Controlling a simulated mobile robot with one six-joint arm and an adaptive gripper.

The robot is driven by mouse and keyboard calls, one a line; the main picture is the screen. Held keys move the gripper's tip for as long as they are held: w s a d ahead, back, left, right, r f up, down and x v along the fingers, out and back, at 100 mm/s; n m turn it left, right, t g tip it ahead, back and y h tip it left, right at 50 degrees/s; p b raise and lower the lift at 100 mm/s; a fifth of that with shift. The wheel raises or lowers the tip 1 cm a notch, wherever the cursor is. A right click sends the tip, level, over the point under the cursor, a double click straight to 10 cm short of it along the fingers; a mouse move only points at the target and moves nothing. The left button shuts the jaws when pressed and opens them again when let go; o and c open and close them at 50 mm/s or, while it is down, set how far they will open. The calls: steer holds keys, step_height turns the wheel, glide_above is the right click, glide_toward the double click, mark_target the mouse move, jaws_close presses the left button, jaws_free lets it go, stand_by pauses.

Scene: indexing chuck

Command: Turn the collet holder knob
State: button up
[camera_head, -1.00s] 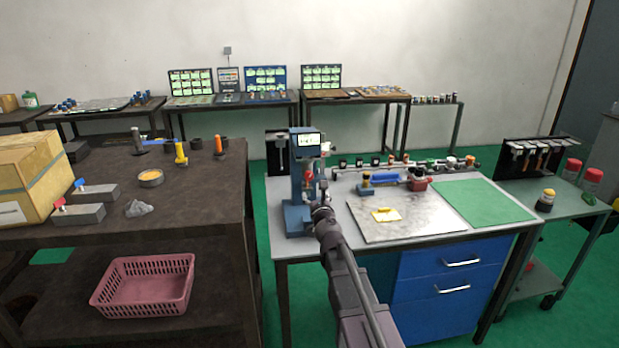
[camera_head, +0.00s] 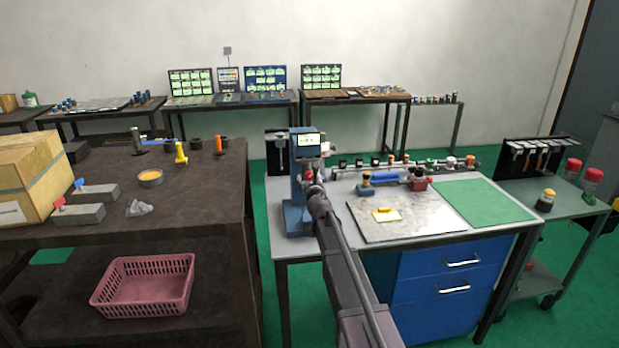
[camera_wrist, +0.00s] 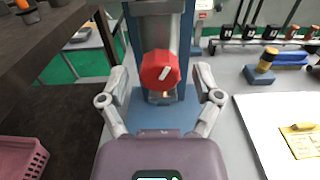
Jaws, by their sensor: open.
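The collet holder knob is a red faceted knob with a white mark (camera_wrist: 160,70), on the front of a blue upright machine (camera_head: 296,190). The white mark slants up to the right. In the wrist view my gripper (camera_wrist: 160,92) is open, with one finger on each side of the knob and a gap to it on both sides. I cannot tell how far the fingertips reach in depth. In the head view my arm covers most of the knob and the gripper.
The machine stands at the left end of a grey workbench (camera_head: 285,240). A metal plate (camera_head: 365,230) with a yellow item (camera_head: 386,214) and a green mat (camera_head: 485,208) lie to the right. Tool holders line the back. A dark table (camera_head: 200,200) stands left.

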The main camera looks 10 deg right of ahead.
steer(key=shift+w, duration=0.55)
jaws_close()
